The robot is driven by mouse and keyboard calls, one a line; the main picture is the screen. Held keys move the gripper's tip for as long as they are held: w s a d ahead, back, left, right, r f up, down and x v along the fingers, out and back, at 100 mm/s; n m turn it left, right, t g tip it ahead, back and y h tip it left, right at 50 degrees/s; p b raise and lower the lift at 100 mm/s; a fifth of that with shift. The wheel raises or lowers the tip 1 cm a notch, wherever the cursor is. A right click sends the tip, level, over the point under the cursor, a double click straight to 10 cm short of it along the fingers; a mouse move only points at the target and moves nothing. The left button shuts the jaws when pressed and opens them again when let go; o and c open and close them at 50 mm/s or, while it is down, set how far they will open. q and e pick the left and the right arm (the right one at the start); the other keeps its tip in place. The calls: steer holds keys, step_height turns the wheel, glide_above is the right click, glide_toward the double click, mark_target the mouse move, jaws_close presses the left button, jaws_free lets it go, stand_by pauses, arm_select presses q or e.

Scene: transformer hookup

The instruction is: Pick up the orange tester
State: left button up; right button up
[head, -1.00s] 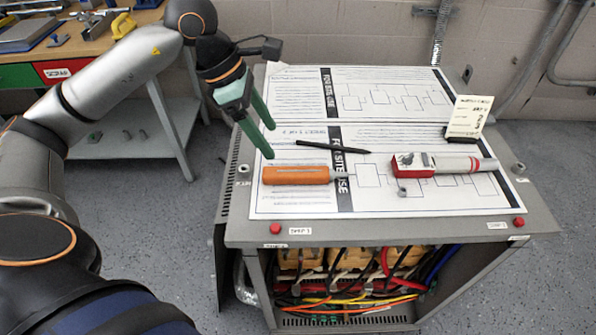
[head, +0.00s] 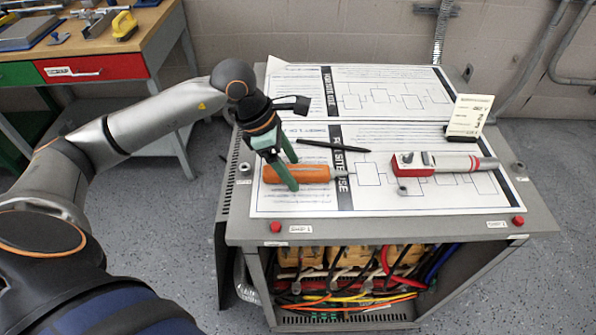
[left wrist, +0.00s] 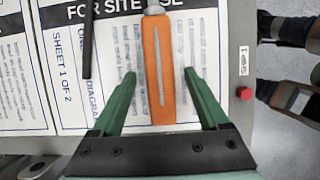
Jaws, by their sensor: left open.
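The orange tester (head: 312,174) lies flat on the printed sheets on top of the cabinet, its thin metal shaft pointing right in the head view. It also shows in the left wrist view (left wrist: 158,60), upright in the picture, with its shaft end at the top. My left gripper (head: 295,175) has green fingers and is open and empty, just over the tester's handle. In the left wrist view its fingertips (left wrist: 158,78) stand on either side of the handle, with a gap on both sides. My right gripper is not in view.
A black pen (head: 335,146) lies close behind the tester. A red and grey meter (head: 440,163) lies to the right, with a small standing card (head: 469,116) behind it. Red buttons (head: 276,227) line the cabinet's front edge (head: 400,230). A workbench (head: 160,40) stands at back left.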

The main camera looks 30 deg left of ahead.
arm_select(q)
jaws_close()
stand_by(0.5)
steer(key=shift+r, duration=0.1)
